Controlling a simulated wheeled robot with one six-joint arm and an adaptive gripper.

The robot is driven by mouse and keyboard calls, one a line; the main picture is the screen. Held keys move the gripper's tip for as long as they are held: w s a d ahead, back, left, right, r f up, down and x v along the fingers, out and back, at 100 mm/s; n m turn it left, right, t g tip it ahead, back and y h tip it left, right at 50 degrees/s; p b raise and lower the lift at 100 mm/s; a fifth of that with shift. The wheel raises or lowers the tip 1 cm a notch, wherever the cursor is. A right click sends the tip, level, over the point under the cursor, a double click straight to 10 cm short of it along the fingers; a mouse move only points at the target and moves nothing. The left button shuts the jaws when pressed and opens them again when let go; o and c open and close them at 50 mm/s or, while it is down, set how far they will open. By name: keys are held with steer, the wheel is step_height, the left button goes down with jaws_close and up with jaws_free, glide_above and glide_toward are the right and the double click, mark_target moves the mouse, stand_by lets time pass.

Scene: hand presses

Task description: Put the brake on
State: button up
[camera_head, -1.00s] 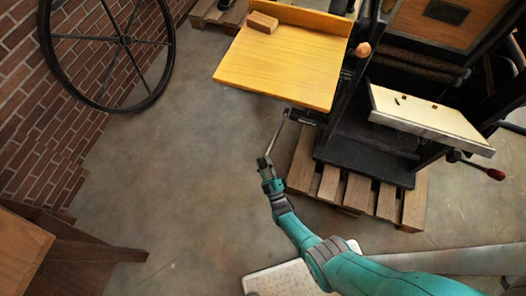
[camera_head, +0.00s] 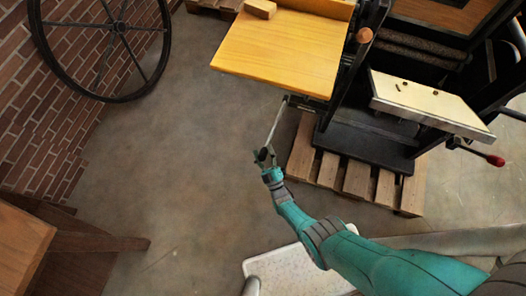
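A thin metal lever (camera_head: 275,127) slants down and left from under the yellow board of the press. A dark knob (camera_head: 262,154) is at its lower end. My gripper (camera_head: 264,157) is at this knob, with its fingers spread on either side of it. I cannot tell whether the fingers touch the knob. Another lever with a red grip (camera_head: 494,160) sticks out at the right of the press, away from my gripper. No label shows which lever is the brake.
The yellow board (camera_head: 280,50) overhangs the lever and bears a wooden block (camera_head: 260,9). The press stands on a wooden pallet (camera_head: 328,172). A spoked wheel (camera_head: 105,97) is at the upper left, a wooden table (camera_head: 20,240) at the lower left. The floor left of my gripper is clear.

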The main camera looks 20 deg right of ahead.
steer(key=s+d+f, duration=0.1)
steer(key=s, duration=1.5)
steer(key=shift+s+d+f, duration=0.2)
steer(key=shift+s+f, duration=0.1)
steer(key=shift+f, duration=0.05)
steer(key=shift+s, duration=0.1)
steer(key=s+d+r+m+g, duration=0.4)
steer(key=s+r+m, duration=0.1)
steer(key=s+r, duration=0.65)
steer(key=s+r+m+g+h, duration=0.1)
steer(key=s+r+m, duration=0.1)
steer(key=r, duration=1)
steer(key=s+r+m+g+h, duration=0.1)
steer(key=s+r, duration=0.3)
steer(key=r, duration=0.8)
steer(key=shift+s+d+r+m+g, duration=0.25)
steer(key=shift+s+d+m+g, duration=0.15)
steer(key=shift+m+g, duration=0.35)
